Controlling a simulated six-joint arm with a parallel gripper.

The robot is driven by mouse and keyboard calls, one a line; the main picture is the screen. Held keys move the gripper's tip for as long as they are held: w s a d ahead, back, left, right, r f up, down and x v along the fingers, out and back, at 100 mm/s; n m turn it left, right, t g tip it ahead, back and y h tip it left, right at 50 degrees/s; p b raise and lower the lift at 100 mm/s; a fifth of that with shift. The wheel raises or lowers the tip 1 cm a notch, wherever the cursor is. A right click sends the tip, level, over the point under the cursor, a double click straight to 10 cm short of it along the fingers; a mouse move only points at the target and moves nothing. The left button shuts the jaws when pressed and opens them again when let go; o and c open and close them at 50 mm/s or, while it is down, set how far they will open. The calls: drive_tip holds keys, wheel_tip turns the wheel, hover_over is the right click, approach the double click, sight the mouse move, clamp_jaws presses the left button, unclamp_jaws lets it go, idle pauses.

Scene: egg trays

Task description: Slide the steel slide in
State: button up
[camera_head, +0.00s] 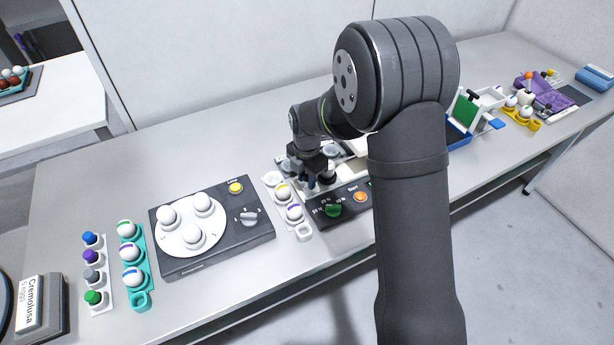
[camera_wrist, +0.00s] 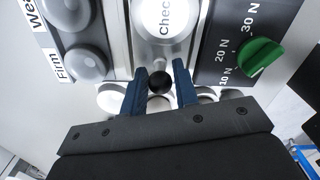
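In the wrist view a steel slide (camera_wrist: 143,52) runs up the picture beside a dark panel, with a white round label reading "Chec", cut off at the top edge. A black ball knob (camera_wrist: 160,82) sits at its near end. In the head view my gripper (camera_head: 316,178) is low over the device behind the dark control panel (camera_head: 345,208), and my arm hides much of that device.
A green dial (camera_wrist: 260,56) is right of the fingers in the wrist view. Round grey buttons, one labelled "Firm" (camera_wrist: 82,64), are at left. In the head view an egg holder (camera_head: 303,232) stands close left of the panel, then a dark cooker unit (camera_head: 212,228). The front table strip is clear.

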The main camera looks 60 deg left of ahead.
drive_tip(key=c, duration=0.4)
drive_tip(key=shift+w, duration=4.5)
drive_tip(key=o, duration=0.8)
drive_tip(key=shift+r, duration=0.1)
drive_tip(key=shift+s+r, duration=0.1)
drive_tip(key=shift+r, duration=2.8)
drive_tip(key=shift+r, duration=0.15)
wheel_tip(320, 180, up, 8)
drive_tip(key=shift+o, duration=0.2)
